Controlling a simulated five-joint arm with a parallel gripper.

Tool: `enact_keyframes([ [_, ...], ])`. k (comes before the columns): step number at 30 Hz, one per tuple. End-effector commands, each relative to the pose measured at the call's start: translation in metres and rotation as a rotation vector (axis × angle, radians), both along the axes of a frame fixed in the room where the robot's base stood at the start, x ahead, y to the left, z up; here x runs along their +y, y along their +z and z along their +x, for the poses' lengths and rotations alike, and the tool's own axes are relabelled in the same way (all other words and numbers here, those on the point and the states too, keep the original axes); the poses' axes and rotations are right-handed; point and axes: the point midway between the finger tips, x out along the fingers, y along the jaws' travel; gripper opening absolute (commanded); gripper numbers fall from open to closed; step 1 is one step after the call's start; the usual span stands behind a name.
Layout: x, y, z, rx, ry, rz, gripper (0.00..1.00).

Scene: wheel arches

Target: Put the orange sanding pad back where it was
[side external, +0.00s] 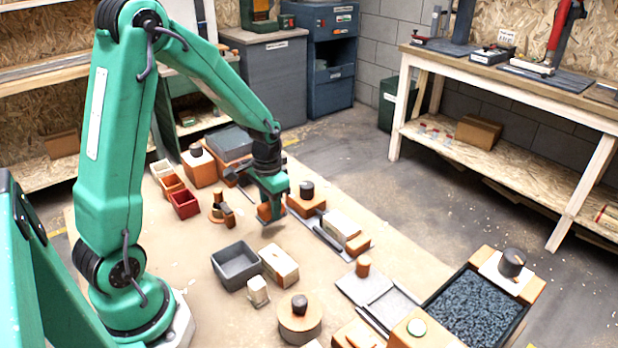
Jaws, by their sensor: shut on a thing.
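My gripper (272,205) is at the end of the green arm, over the middle of the work table. It is shut on a small orange block with a pale underside, which looks like the orange sanding pad (264,213). The jaws partly cover the pad. It is low over the table, slightly tilted; I cannot tell whether it touches the surface. An orange block with a dark knob (306,204) stands just to the right of the gripper. The place where the pad was before is not marked in this view.
A round brown piece with an upright knob (222,213) stands left of the gripper. Small bins, one of them red (184,205), are further left. A grey open bin (235,266) and a wooden block (280,266) stand nearer. A black tray of dark granules (432,299) is at right.

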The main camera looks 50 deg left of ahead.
Motion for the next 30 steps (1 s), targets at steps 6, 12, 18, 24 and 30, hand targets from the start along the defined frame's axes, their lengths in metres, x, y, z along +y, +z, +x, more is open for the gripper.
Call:
enact_keyframes([
  [6,-0.001,-0.017,-0.001,0.004,0.000,-0.001,0.11],
  [12,-0.001,-0.036,0.000,0.003,0.000,-0.001,0.11],
  [18,0.000,-0.040,0.000,0.001,0.000,0.000,0.11],
  [24,-0.001,-0.040,0.000,0.001,0.000,0.000,0.11],
  [30,-0.001,-0.043,0.000,0.001,0.000,0.000,0.46],
])
